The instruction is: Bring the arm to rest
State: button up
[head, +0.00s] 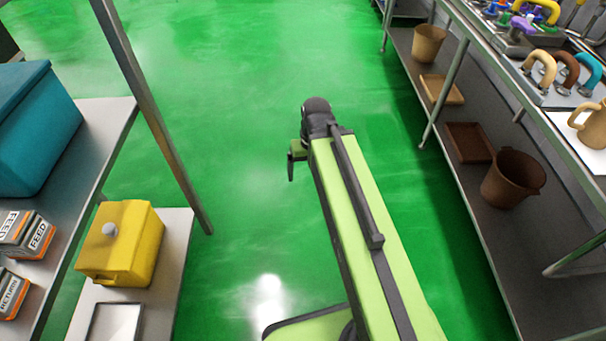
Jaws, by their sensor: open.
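My lime-green and black arm reaches from the bottom right up to the middle of the head view, over the green floor (225,100). Its dark rounded joint is at the far end. My gripper (291,170) hangs just below and left of that joint, seen from above and partly hidden by the arm. It is open, with nothing seen in it, and is over bare floor, apart from both benches.
At left, a bench (112,135) holds a teal box (35,130) and labelled cartons (25,235); a yellow container (122,243) stands on a lower shelf. A metal post (150,110) rises there. At right, a shelf (490,245) carries brown buckets (512,178) and trays. The floor between is clear.

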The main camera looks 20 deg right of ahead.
jog(key=shift+s+a+n+h, duration=0.15)
jog(key=shift+s+a, duration=0.1)
jog(key=shift+a, duration=0.35)
jog(key=shift+s+a+n+h, duration=0.15)
jog(key=shift+s+a, duration=0.05)
jog(key=shift+a, duration=0.35)
notch_tip(320, 180, up, 18)
jog(key=p, duration=1.7)
jog(key=shift+f, duration=0.25)
